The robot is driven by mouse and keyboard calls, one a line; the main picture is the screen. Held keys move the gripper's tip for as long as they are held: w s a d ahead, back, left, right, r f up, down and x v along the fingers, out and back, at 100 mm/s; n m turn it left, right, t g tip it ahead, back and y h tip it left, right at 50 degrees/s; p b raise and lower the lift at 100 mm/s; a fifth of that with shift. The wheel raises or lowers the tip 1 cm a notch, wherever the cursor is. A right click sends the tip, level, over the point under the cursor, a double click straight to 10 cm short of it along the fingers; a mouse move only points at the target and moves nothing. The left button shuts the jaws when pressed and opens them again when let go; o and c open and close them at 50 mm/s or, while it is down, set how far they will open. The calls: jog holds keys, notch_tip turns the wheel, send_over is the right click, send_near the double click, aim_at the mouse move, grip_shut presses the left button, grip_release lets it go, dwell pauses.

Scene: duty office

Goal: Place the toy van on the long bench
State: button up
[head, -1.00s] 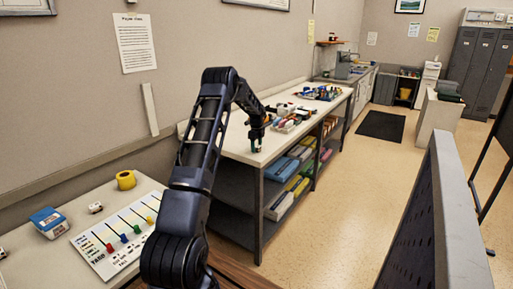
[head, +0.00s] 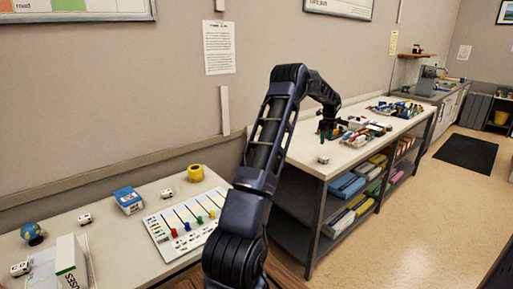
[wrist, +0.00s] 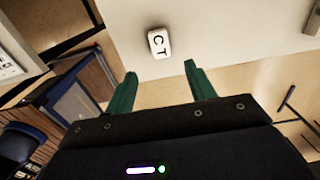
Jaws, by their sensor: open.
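I cannot make out a toy van for certain in either view. The long bench (head: 296,150) has a pale top and runs back along the wall; part of its top fills the upper wrist view (wrist: 225,25). A small white block (head: 323,159) lies near the bench's near end. In the wrist view the block (wrist: 159,43) shows the letters C and T, beyond and between my fingertips and apart from them. My gripper (head: 325,134) is above the bench near that block. Its green fingers (wrist: 160,85) are open with nothing between them.
Mixed small items (head: 365,130) crowd the bench further back. Shelves below hold blue boxes (head: 347,185). The left table carries a game board (head: 183,222), yellow tape roll (head: 195,173), blue box (head: 128,200), globe (head: 32,233) and similar white blocks (head: 166,193).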

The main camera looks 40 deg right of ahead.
jog(key=w+a+r+n, duration=0.3)
jog(key=w+a+r, duration=0.15)
jog(key=a, duration=0.25)
jog(key=w+a+r+n+t, duration=0.1)
jog(key=w+a+r+n, duration=0.1)
jog(key=w+a+r, duration=0.4)
jog(key=w+a+r+n, duration=0.3)
jog(key=a, duration=0.5)
jog(key=w+a+r+n+t, duration=0.15)
jog(key=a+r+n, duration=0.25)
jog(key=a, duration=0.8)
jog(key=w+a+r+n+g, duration=0.15)
jog(key=a+r+n, duration=0.25)
jog(key=a, duration=0.8)
jog(key=s+a+r+n+t, duration=0.1)
jog(key=s+a+n, duration=0.35)
jog(key=a, duration=0.75)
jog(key=s+a+r+n+t, duration=0.1)
jog(key=s+a+n, duration=0.4)
jog(key=a, duration=0.7)
jog(key=s+a+f+n, duration=0.3)
jog(key=s+a+n, duration=0.2)
jog(key=s+a, duration=0.1)
jog(key=s+a+f+n+t, duration=0.1)
jog(key=s+a+f+n, duration=0.2)
jog(key=s+a+n, duration=0.2)
jog(key=shift+s+a+f+t, duration=0.3)
jog(key=shift+s+a+f, duration=0.05)
jog(key=shift+s+a, duration=0.8)
